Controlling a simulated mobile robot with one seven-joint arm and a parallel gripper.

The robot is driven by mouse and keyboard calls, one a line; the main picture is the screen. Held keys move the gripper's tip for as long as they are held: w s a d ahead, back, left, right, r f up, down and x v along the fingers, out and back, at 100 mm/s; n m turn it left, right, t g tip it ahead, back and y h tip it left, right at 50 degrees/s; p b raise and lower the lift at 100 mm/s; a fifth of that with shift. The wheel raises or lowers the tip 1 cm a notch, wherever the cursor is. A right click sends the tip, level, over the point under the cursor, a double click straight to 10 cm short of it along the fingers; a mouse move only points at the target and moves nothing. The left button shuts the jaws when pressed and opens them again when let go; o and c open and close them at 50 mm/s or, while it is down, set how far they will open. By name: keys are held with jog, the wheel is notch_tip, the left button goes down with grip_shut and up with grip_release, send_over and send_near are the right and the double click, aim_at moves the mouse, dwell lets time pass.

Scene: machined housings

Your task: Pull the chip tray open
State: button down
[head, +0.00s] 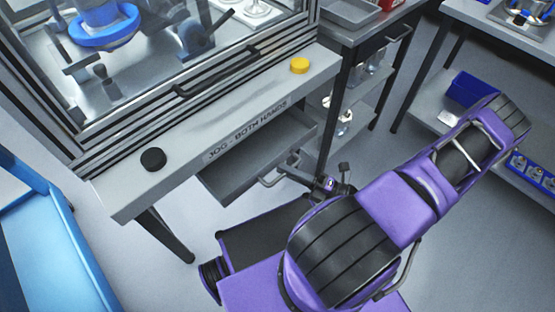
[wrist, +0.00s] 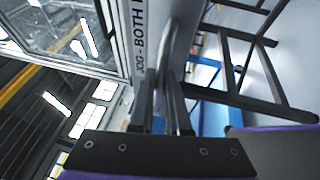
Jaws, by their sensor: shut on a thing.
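The chip tray (head: 250,168) is a grey metal drawer under the machine's front ledge. It juts out partly from under the ledge, and some of its inside shows. A bar handle (head: 267,182) stands out from its front. My gripper (head: 292,168) is at the right part of this handle, shut on it. In the wrist view my gripper's two dark fingers (wrist: 161,88) point up at the machine front, with the handle bar between them. The exact contact is hard to make out there.
The ledge (head: 130,196) carries a black button (head: 153,159) and a yellow button (head: 300,66). A machine door with a dark handle (head: 216,72) is above. A shelved cart (head: 352,35) stands right of the tray, a blue-edged table (head: 42,190) at left. Grey floor is clear between.

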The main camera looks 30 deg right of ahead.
jog(key=shift+s+d, duration=0.1)
jog(key=shift+s, duration=0.05)
jog(key=c, duration=0.9)
grip_release()
jog(key=b+v, duration=0.1)
jog(key=v, duration=1.6)
jog(key=shift+s, duration=0.2)
